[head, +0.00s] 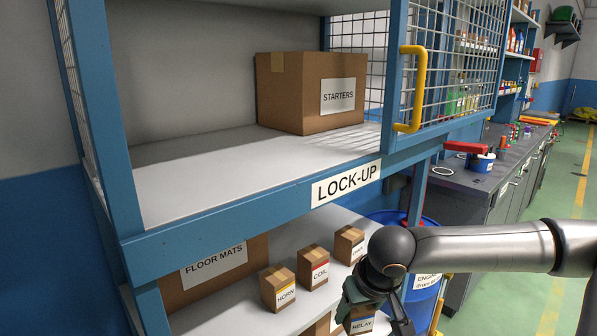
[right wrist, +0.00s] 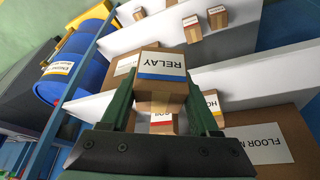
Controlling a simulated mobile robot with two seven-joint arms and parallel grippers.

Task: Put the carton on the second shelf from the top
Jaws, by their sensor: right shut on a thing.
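A small brown carton marked RELAY with a blue stripe (right wrist: 164,66) is between the two fingers of my right gripper (right wrist: 160,98), which is shut on it. In the head view the carton (head: 361,324) shows low at the bottom edge, partly hidden by my right gripper (head: 376,312). It is in front of and below the shelf (head: 310,230) that bears the HORN, COIL and another small carton. The shelf above it (head: 215,180), with the LOCK-UP label, holds a large STARTERS carton. My left gripper is not in view.
The HORN carton (head: 278,288), COIL carton (head: 313,267), a third small carton (head: 349,245) and the FLOOR MATS carton (head: 215,272) stand on the lower shelf. A mesh door with a yellow handle (head: 412,88) is at right. A blue drum (head: 420,295) stands beside the rack.

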